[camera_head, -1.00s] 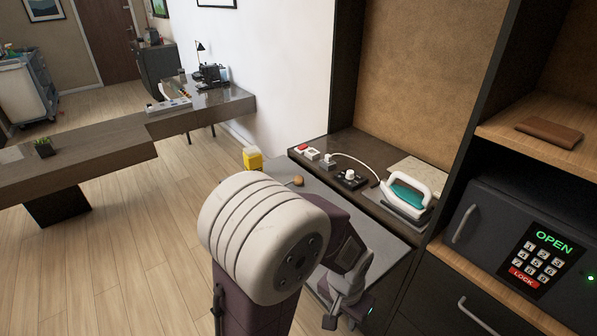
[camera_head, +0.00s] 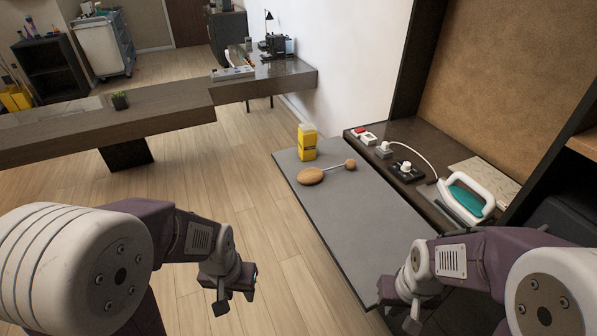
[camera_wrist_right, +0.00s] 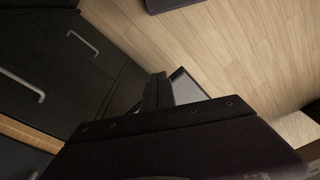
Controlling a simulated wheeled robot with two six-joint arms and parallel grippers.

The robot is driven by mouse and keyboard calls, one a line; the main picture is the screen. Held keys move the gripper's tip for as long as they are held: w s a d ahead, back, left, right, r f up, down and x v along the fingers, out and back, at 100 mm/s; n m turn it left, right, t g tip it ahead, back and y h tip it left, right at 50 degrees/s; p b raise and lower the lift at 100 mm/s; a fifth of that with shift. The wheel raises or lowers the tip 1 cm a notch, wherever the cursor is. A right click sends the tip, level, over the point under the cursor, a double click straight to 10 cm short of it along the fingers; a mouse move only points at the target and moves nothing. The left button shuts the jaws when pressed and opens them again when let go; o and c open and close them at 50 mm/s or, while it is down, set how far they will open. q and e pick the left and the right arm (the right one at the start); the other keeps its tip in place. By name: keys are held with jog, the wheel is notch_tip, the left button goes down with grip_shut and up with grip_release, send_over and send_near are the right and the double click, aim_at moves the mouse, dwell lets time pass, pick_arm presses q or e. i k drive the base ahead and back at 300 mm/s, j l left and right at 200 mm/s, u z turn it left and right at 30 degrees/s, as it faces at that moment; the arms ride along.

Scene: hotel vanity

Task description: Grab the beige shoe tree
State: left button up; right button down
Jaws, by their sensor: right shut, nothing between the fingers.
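The beige shoe tree (camera_head: 312,176) lies near the far end of a grey board in the head view, an oval wooden piece joined by a thin rod to a small round knob (camera_head: 350,165). My left gripper (camera_head: 234,292) hangs over the floor, left of the board and nearer than the shoe tree; its finger gap is unclear. My right gripper (camera_head: 402,310) is shut and empty at the board's near right edge, well apart from the shoe tree. In the right wrist view, dark gripper parts (camera_wrist_right: 160,92) show, but no shoe tree.
A yellow bottle (camera_head: 307,143) stands just behind the shoe tree. The grey board (camera_head: 350,225) is otherwise bare. A dark ledge on its right holds an iron (camera_head: 467,196), a black switch box (camera_head: 405,171) and small plugs. Open floor lies left.

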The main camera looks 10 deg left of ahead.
aim_at(312, 175)
jog(key=i+j+z, duration=0.65)
jog(key=j+z, duration=0.2)
jog(key=i+j+z, duration=0.15)
jog(key=j+z, duration=0.3)
jog(key=j, duration=0.3)
jog(key=i+j+z, duration=0.1)
jog(key=j+z, duration=0.35)
jog(key=j, duration=0.2)
jog(key=j+z, duration=0.45)
jog(key=j, duration=0.25)
jog(key=k+j+z, duration=0.15)
jog(key=j+z, duration=0.25)
jog(key=j, duration=0.25)
